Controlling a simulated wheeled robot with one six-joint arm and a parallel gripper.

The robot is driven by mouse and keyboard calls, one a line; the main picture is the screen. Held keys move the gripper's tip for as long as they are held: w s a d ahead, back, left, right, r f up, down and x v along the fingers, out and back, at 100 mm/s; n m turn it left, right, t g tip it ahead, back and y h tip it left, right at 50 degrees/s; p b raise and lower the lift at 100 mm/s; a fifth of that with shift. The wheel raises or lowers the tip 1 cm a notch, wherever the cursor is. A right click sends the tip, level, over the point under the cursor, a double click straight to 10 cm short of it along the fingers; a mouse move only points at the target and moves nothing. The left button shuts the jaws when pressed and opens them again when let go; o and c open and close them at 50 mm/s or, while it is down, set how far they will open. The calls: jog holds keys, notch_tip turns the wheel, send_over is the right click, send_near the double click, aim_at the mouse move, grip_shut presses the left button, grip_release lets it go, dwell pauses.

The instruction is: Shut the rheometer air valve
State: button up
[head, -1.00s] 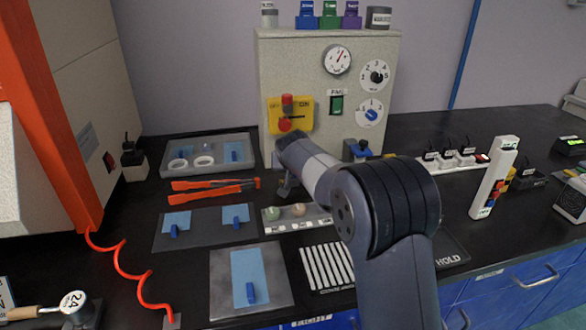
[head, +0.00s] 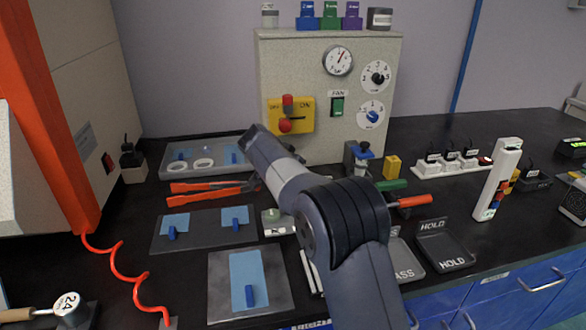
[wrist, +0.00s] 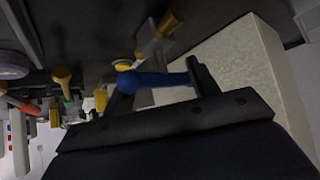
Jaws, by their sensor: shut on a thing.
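In the wrist view a blue lever (wrist: 155,80) of the air valve lies between the two fingers of my gripper (wrist: 158,77). My gripper is shut on it. Brass-coloured fittings (wrist: 172,20) of the valve show just beyond the lever. In the head view my wrist is at the front left of the beige rheometer cabinet (head: 335,75).
A yellow OFF/ON panel (head: 302,117) with red knobs is on the cabinet front. A grey tray (head: 168,168) and orange-handled tongs (head: 205,187) lie to the left. A blue-topped fixture (head: 362,150), a yellow block (head: 391,167) and a red-handled tool (head: 412,201) are to the right.

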jog(key=shift+s+d+f, duration=0.2)
jog(key=shift+s, duration=0.05)
jog(key=shift+c, duration=0.2)
jog(key=o, duration=0.7)
jog(key=shift+a+r, duration=0.1)
jog(key=shift+a, duration=0.05)
jog(key=shift+r, duration=0.1)
jog(key=p+v, duration=0.1)
jog(key=v, duration=0.9)
jog(key=shift+s+a+r, duration=0.15)
jog(key=shift+s, duration=0.1)
jog(key=b+x, duration=0.1)
jog(key=x, duration=0.9)
jog(key=shift+w+f, duration=0.25)
jog(key=shift+w, duration=0.05)
